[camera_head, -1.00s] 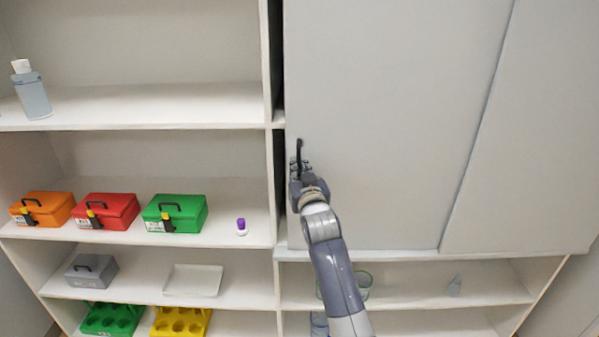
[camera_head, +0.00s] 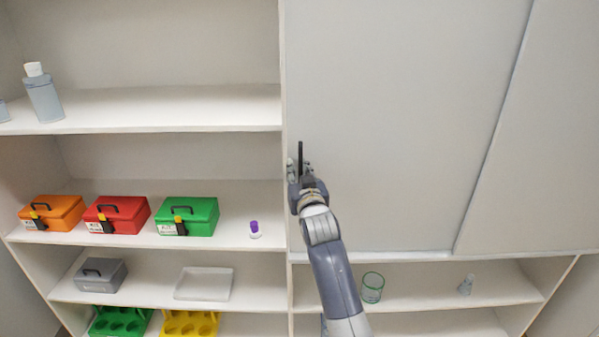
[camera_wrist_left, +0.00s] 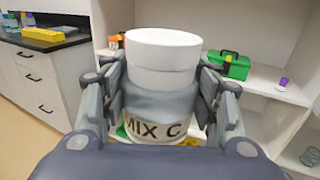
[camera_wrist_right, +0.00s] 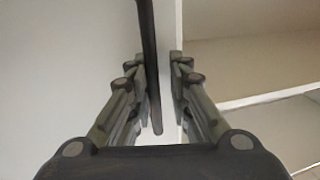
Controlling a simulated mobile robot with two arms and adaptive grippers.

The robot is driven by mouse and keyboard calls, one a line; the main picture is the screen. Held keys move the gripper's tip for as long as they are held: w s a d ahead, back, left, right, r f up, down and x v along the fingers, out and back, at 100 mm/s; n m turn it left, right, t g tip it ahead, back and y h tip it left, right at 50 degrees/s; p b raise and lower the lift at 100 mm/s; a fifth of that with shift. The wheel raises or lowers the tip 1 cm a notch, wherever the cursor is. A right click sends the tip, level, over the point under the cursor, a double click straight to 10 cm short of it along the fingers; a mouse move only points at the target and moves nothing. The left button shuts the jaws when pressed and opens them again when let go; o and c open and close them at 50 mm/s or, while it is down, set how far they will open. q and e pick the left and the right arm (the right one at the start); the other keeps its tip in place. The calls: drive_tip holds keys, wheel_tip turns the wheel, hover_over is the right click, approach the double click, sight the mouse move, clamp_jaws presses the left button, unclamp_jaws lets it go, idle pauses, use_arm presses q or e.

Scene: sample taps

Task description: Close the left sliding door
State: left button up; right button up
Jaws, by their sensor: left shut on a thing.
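The left sliding door (camera_head: 400,110) is pale grey. Its left edge meets the upright divider of the shelf unit, with no dark gap showing in the head view. A dark vertical handle (camera_head: 301,155) stands near that edge. My right gripper (camera_head: 299,168) is at the handle. In the right wrist view the handle (camera_wrist_right: 148,60) passes between its parted fingers (camera_wrist_right: 158,85), and space shows beside it. My left gripper (camera_wrist_left: 162,95) is shut on a white and grey bottle marked MIX C (camera_wrist_left: 160,100), seen only in the left wrist view.
Open shelves at left hold orange (camera_head: 52,212), red (camera_head: 117,214) and green boxes (camera_head: 187,215), a purple-capped vial (camera_head: 255,229) and a grey bottle (camera_head: 43,95). A second door panel (camera_head: 545,130) is at right. Glassware (camera_head: 372,288) stands on the shelf below the doors.

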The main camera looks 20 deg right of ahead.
drive_tip(key=shift+s, duration=0.15)
drive_tip(key=s+a, duration=0.1)
drive_tip(key=s, duration=1)
drive_tip(key=shift+s, duration=0.4)
